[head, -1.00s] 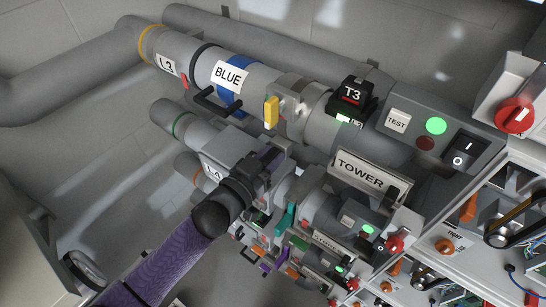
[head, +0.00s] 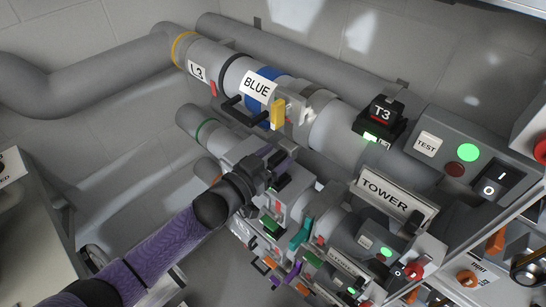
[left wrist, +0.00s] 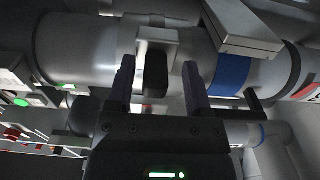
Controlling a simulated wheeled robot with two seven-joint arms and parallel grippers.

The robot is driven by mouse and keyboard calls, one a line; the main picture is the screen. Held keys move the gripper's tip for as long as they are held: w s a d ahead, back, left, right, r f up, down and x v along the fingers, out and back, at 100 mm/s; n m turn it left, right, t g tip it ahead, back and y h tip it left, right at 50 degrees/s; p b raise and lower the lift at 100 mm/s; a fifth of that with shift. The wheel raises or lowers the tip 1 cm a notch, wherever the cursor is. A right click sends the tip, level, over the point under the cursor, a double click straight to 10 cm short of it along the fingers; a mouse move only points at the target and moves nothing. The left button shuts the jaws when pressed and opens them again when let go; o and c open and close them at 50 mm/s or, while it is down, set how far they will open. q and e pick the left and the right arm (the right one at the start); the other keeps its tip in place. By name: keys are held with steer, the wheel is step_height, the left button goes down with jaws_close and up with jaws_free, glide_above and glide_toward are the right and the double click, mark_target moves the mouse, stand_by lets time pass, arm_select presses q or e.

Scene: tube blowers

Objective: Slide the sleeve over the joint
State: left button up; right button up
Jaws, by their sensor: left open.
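My left gripper (head: 275,165) is in front of the second pipe line, below the line labelled L3. In the left wrist view its two fingers (left wrist: 157,85) stand apart on either side of a dark block (left wrist: 156,74) on a grey bracket. Whether they touch it is unclear. Beside it a pipe carries a blue band (left wrist: 232,74). On the L3 line a grey collar (head: 299,112) with a yellow tab (head: 278,114) sits right of the blue band (head: 263,75) and its BLUE label. I cannot tell which part is the sleeve. My right gripper is out of view.
A T3 box (head: 380,118) with a green light sits on the upper line. A TOWER sign (head: 385,195) and a control box (head: 470,160) stand to the right. Several smaller lines with coloured levers crowd below. Open floor lies at left.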

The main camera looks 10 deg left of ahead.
arm_select(q)
steer(key=v, duration=1)
